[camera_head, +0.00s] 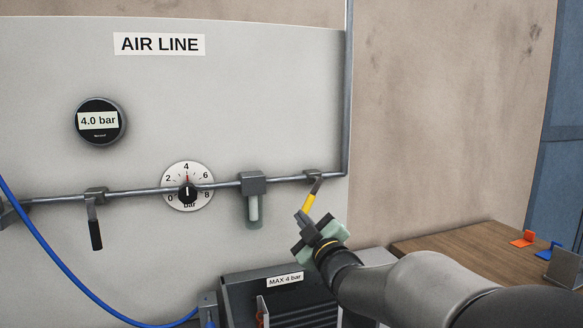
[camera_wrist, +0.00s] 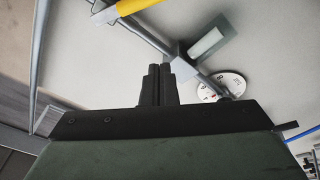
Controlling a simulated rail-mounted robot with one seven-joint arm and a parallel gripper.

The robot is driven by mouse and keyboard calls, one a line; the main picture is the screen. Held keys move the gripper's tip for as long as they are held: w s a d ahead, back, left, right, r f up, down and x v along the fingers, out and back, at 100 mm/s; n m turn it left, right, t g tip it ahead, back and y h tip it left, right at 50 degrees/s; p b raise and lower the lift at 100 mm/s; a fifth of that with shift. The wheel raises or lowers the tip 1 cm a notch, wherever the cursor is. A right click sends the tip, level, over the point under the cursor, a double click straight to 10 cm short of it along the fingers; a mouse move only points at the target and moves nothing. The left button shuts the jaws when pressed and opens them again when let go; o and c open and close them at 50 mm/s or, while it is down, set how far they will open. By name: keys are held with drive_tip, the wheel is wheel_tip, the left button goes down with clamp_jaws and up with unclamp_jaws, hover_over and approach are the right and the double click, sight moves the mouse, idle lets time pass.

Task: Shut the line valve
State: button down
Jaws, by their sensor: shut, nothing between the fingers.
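A valve with a yellow-sleeved lever (camera_head: 308,202) sits at the right end of the horizontal pipe. Its lever hangs down, tilted slightly left. The yellow lever also shows at the top of the wrist view (camera_wrist: 137,6). A second valve with a black lever (camera_head: 96,233) hangs nearly straight down at the left. No label in view tells which is the line valve. My gripper (camera_head: 303,219) is near the yellow lever's lower end in the head view. In the wrist view its dark fingers (camera_wrist: 155,84) are together and empty, apart from the lever in the picture.
The panel carries a regulator dial (camera_head: 187,170), a filter with a pale bowl (camera_head: 254,208) and a gauge reading 4.0 bar (camera_head: 98,121). A blue hose (camera_head: 62,262) hangs left. A machine marked MAX 4 bar (camera_head: 285,280) stands below; a wooden table (camera_head: 455,246) is at right.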

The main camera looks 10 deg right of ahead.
sight(309, 199)
drive_tip(key=w+a+r+n+g+p, duration=0.15)
drive_tip(key=w+n+p, duration=0.25)
drive_tip(key=w+p, duration=0.4)
drive_tip(key=shift+w+d+f, duration=0.25)
drive_tip(key=shift+d+f, duration=0.35)
drive_tip(key=shift+d, duration=0.1)
drive_tip(key=shift+w+d+f, duration=0.2)
drive_tip(key=shift+d+f, duration=0.4)
drive_tip(key=shift+d, duration=0.05)
